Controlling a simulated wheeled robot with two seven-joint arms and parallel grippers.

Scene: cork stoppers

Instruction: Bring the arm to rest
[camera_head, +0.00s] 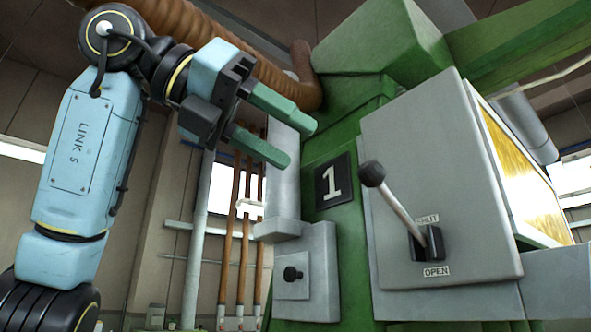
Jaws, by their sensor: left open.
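My left gripper (291,140) is in the upper middle of the head view, on my light blue left arm (80,150). Its two green fingers are spread apart and nothing is between them. The fingers point right and slightly down, toward the green machine (345,110), in front of its left side in the picture. I cannot tell how far they are from it. My right gripper is not in view.
A grey box (435,180) on the machine carries a lever (398,205) with a dark knob, tilted up and left, between labels; the lower reads OPEN. A black "1" plate (332,182) and a small box with a black knob (292,273) are nearby. A brown hose (235,45) runs behind my arm.

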